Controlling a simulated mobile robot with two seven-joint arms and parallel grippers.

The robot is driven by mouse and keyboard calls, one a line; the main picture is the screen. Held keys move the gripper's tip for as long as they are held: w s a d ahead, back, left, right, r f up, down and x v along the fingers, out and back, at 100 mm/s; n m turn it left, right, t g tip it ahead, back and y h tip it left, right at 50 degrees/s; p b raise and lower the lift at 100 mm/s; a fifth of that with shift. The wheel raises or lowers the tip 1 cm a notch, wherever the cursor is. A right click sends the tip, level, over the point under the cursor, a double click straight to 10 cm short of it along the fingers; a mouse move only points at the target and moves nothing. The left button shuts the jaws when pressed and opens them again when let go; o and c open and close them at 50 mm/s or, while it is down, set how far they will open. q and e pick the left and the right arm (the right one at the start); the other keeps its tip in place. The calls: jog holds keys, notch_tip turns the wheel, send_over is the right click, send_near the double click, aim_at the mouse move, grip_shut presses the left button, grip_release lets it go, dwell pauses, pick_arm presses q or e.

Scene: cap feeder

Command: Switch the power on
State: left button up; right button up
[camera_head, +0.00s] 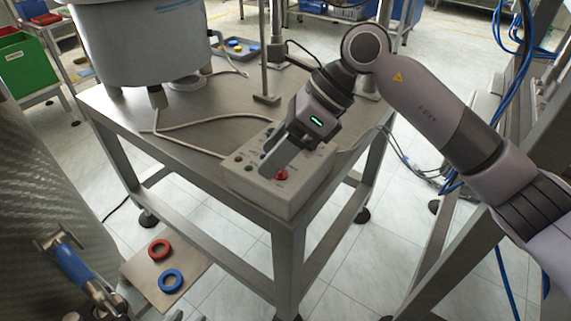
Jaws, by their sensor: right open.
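A light grey control box (262,192) with several coloured buttons sits at the near right corner of a metal table. A red button or switch (282,174) shows on its right part, and green and yellow ones show on its left part. My right gripper (268,172) comes down from the upper right and its fingers are over the top of the box, close to the red button. It is open and holds nothing that I can see. It hides part of the panel, and I cannot tell whether it touches. My left gripper is not in view.
A large metal feeder bowl (140,40) stands on the table (190,125), with cables running to the box. A thin post (266,60) stands behind the box. A board (150,290) with red and blue rings lies low at left. A green bin (28,65) is at far left.

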aim_at(286, 174)
jog(key=w+d+t+h, duration=0.1)
jog(key=w+d, duration=0.1)
jog(key=w+d+h+b, duration=0.1)
jog(key=w+d+h, duration=0.1)
jog(key=shift+w+t, duration=0.1)
jog(key=shift+t, duration=0.3)
jog(key=x, duration=0.6)
jog(key=shift+a+f+b, duration=0.1)
jog(key=shift+f+b, duration=0.2)
jog(key=shift+f, duration=0.05)
jog(key=c, duration=1.1)
